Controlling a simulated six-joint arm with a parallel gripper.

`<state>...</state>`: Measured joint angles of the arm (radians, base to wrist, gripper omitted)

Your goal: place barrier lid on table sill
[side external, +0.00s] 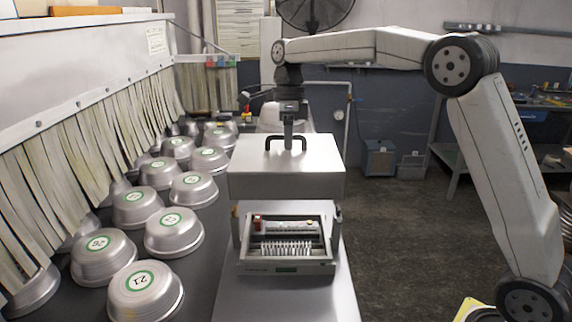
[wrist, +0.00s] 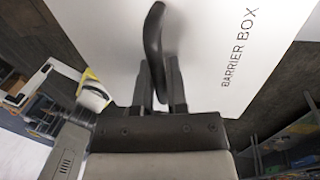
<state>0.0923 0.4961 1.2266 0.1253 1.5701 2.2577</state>
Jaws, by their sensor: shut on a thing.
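The barrier lid (side external: 286,178) is a light grey box-shaped cover with a black handle (side external: 286,141) on top. In the side external view it stands over the rear of an open instrument box (side external: 287,262) on the table sill (side external: 285,298). I cannot tell whether it touches the box. My gripper (side external: 288,140) comes down from above and is shut on the handle. In the wrist view, the handle (wrist: 154,50) rises between the two fingers (wrist: 160,90), and the lid's top (wrist: 205,45) reads "BARRIER BOX". The lid's underside is hidden.
Several upturned metal pans with green-ringed labels (side external: 174,230) fill the dark surface at left, beside hanging strip curtains (side external: 60,170). The sill in front of the box is clear. Open floor (side external: 410,240) lies to the right, with a workbench (side external: 450,160) behind.

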